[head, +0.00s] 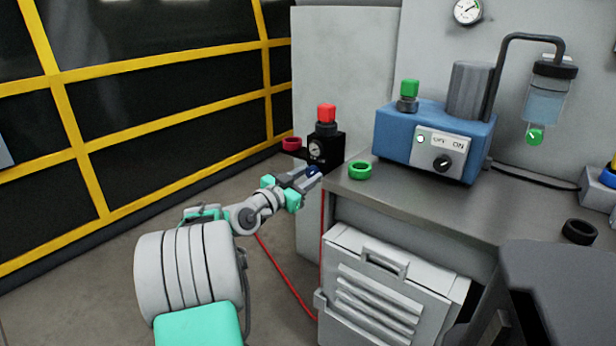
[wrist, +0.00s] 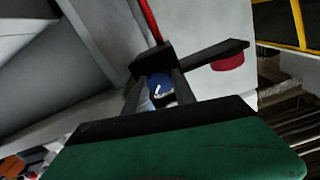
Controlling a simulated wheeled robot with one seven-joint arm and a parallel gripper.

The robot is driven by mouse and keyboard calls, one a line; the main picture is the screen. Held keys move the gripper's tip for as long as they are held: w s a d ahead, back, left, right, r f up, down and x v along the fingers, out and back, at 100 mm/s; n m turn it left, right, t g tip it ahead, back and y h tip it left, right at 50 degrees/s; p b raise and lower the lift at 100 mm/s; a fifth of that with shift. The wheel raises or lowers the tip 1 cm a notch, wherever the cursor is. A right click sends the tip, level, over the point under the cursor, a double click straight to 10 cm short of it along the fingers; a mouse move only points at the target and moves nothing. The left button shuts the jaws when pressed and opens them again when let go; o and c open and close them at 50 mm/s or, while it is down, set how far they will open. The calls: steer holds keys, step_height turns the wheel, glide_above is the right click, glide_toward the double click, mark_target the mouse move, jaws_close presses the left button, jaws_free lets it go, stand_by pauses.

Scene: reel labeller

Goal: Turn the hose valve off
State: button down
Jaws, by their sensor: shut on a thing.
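The hose valve shows as a small blue knob (head: 313,170) low on the front of a black regulator block (head: 326,153) at the bench's left corner. In the wrist view the blue knob (wrist: 159,82) has a white mark on its face, slanting. My gripper (head: 306,177) reaches up to the knob from the lower left and is shut on it. In the wrist view my gripper (wrist: 157,94) has one dark finger on each side of the knob. The fingers partly hide the knob in the head view.
A red hose (head: 288,274) hangs to the floor below the valve. Open floor lies left.

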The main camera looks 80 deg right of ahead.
steer(key=shift+n, duration=0.5)
steer(key=n+p, duration=0.2)
steer(key=n, duration=0.1)
steer(key=shift+n, duration=0.3)
steer(key=n+p, duration=0.2)
steer(key=n, duration=0.2)
steer(key=shift+r+n+p, duration=0.1)
steer(key=shift+n+p, duration=0.2)
steer(key=n+p, duration=0.4)
steer(key=n, duration=0.1)
steer(key=shift+f+n+p, duration=0.2)
steer(key=shift+n+p, duration=0.95)
steer(key=shift+n, duration=0.75)
steer(key=c, duration=1.3)
jaws_free()
